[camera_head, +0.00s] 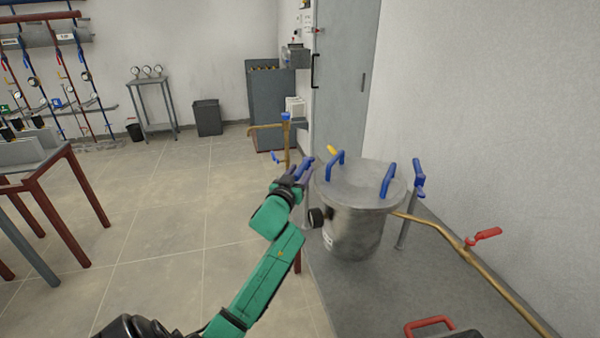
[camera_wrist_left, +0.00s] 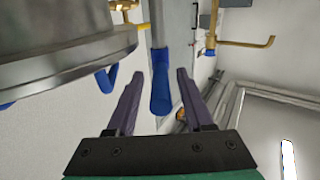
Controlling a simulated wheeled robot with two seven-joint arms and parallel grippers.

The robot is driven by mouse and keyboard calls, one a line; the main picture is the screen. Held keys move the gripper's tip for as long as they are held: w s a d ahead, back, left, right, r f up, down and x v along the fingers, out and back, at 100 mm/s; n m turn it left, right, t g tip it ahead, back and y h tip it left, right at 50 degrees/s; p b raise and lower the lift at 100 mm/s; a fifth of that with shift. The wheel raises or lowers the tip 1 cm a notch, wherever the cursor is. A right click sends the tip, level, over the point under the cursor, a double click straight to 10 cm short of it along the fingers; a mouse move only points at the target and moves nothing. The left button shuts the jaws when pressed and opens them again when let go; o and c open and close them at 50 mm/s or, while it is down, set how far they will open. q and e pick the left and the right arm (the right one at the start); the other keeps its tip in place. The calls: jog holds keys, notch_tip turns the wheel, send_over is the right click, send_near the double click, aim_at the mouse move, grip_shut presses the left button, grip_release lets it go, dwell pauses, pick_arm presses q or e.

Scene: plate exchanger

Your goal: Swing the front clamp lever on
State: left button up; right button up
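The steel vessel (camera_head: 355,230) stands on a grey bench, its round lid (camera_head: 360,180) on top. A blue clamp lever (camera_wrist_left: 161,90) on a grey rod shows between the fingers of my left gripper (camera_wrist_left: 160,74) in the left wrist view. The fingers are open, one on each side of it, with visible gaps. In the head view my left gripper (camera_head: 301,170) is at the left side of the lid and largely hides this lever. Another blue clamp lever (camera_head: 419,180) on a grey post is at the right of the lid. My right gripper is not in view.
Two blue lid handles (camera_head: 388,180) stand up from the lid. A brass pipe (camera_head: 480,275) with a red valve handle (camera_head: 484,236) runs right of the vessel. A red handle (camera_head: 428,324) is at the bench's near edge.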

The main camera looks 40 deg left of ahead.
pick_arm(q)
grip_shut()
jog(key=shift+f, duration=0.15)
dwell(1.0)
